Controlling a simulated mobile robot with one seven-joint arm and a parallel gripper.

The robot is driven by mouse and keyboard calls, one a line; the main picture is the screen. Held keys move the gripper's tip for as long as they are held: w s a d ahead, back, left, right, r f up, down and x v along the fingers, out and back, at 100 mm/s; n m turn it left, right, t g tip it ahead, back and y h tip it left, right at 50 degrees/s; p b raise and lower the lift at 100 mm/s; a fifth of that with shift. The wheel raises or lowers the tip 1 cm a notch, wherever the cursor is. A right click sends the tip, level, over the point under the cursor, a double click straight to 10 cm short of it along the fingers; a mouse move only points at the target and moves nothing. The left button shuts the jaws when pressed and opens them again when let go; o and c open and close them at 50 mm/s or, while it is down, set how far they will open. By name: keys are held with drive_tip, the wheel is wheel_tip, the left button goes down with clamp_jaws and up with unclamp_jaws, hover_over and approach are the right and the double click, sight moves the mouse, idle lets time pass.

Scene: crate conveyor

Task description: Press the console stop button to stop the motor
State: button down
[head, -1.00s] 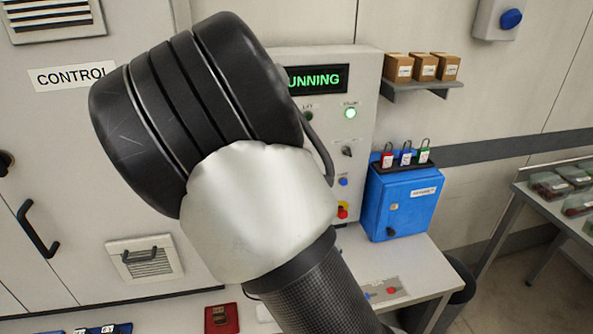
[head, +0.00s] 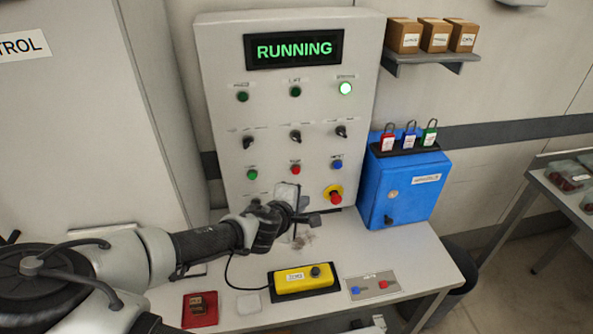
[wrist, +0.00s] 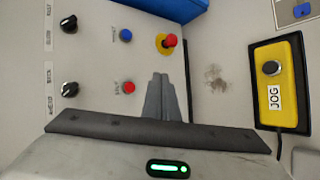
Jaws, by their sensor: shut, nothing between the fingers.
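The grey console (head: 225,60) stands at the back of the bench, its display (head: 293,49) reading RUNNING in green. A small red button (head: 295,170) is in its lower row, between a green button (head: 252,174) and a blue one (head: 337,164). A red mushroom button on a yellow ring (head: 335,195) is below right. My gripper (head: 303,216) is in front of the console's lower part, low over the bench. In the wrist view its fingers (wrist: 160,80) are shut and empty, between the red button (wrist: 128,87) and the mushroom button (wrist: 169,41). Contact cannot be told.
A yellow JOG pendant (head: 303,280) with a cable lies on the bench (head: 410,255). Near it are a red item (head: 200,309) and a small plate with blue and red parts (head: 373,285). A blue lock box (head: 403,190) with padlocks stands right of the console.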

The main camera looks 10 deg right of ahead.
drive_tip(key=w+b, duration=0.1)
drive_tip(key=w, duration=0.7)
drive_tip(key=shift+w, duration=0.4)
drive_tip(key=shift+w, duration=0.15)
idle(1.8)
drive_tip(key=shift+w, duration=0.3)
drive_tip(key=shift+w, duration=0.4)
idle(0.7)
drive_tip(key=shift+s, duration=0.85)
drive_tip(key=shift+s, duration=2.5)
